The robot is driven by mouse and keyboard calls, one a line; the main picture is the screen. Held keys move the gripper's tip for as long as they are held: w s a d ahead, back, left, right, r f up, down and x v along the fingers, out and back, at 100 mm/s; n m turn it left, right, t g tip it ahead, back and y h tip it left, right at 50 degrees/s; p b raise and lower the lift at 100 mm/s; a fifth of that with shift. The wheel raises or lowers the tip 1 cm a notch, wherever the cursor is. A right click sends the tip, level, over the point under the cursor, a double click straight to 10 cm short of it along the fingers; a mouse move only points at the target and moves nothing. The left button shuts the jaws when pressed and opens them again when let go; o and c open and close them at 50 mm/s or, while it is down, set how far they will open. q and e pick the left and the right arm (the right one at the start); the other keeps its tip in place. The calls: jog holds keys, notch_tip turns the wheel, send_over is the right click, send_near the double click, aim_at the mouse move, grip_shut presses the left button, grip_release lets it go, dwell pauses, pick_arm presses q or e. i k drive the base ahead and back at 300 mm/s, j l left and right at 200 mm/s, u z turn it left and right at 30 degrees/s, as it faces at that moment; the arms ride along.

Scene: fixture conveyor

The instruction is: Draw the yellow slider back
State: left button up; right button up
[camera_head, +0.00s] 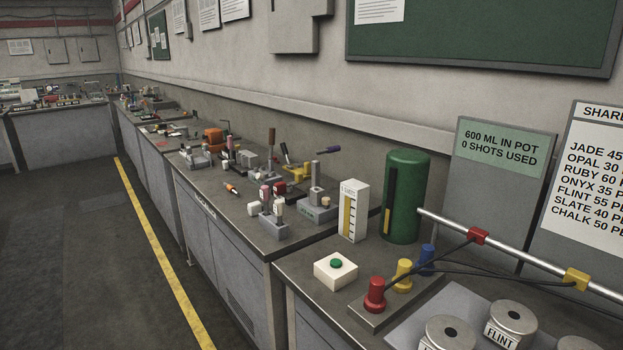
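A yellow slider (576,279) sits on a pale metal rod (520,253) at the right of the head view. A red slider (478,236) sits on the same rod, further left and apart from the yellow one. A black cable (510,274) runs to the yellow slider from the row of coloured posts. The rod's right end runs out of the picture. Neither of my grippers shows in this view.
Red (375,295), yellow (403,275) and blue (427,260) posts stand on a grey block before the rod. A green cylinder (408,195), a white box with a green button (335,271) and metal canisters (511,322) stand close by. Cluttered benches extend left.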

aim_at(299, 177)
jog(key=i+j+z, duration=0.2)
jog(key=z, duration=0.3)
jog(key=i+j+z, duration=0.15)
jog(key=z, duration=0.3)
